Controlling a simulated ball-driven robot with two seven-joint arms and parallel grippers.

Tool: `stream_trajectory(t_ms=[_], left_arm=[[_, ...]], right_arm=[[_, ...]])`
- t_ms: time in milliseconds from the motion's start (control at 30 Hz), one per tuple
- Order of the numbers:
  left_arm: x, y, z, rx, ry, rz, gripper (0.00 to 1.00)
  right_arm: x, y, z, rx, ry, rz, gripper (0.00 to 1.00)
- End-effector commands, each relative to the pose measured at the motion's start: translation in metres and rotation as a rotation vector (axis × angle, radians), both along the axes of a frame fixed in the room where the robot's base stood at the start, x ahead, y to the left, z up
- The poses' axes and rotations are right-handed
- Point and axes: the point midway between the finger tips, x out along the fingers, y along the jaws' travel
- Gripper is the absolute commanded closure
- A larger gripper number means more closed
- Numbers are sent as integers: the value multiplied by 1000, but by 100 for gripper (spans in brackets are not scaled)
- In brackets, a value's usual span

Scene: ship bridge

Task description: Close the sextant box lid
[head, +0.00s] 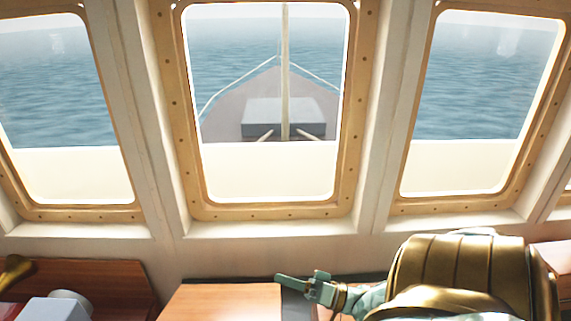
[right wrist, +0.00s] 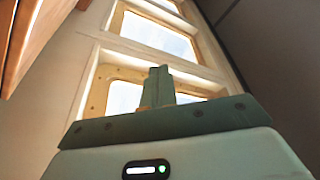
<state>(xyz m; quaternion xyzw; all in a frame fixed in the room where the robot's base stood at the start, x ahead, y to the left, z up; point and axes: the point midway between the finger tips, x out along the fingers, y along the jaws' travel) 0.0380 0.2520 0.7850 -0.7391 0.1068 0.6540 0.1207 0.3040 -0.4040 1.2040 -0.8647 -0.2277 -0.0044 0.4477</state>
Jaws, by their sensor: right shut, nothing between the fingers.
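My right gripper (head: 282,278) is low in the head view, its green fingers pointing left and shut with nothing between them. The shut fingers also show in the right wrist view (right wrist: 161,82). A flat reddish-brown wooden panel (head: 220,303) lies just left of and below the fingertips, cut off by the lower edge. I cannot tell whether it is the sextant box lid or another surface, or whether the fingers touch it. No sextant is recognisable. My left gripper is not in view.
Wooden framing (head: 110,280) stands at lower left, near a grey block (head: 52,309). A large ribbed brass-coloured form (head: 460,262) fills the lower right. In the right wrist view, wooden edges (right wrist: 38,38) show at upper left.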

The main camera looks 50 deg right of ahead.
Motion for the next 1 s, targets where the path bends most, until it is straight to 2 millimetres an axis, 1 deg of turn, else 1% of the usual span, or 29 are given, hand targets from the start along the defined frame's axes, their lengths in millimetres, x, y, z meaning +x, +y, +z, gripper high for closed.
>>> stream_trajectory(t_ms=[100,200,400,633,1000], left_arm=[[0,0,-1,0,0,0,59],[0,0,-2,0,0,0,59],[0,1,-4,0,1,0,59],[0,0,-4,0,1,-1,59],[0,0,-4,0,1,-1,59]], right_arm=[[-12,15,-11,-59,-48,-2,100],[-20,25,-19,-100,-78,-1,100],[-30,38,-30,-97,-76,0,100],[-35,43,-35,-97,-75,0,100],[-35,44,-35,-96,-75,0,100]])
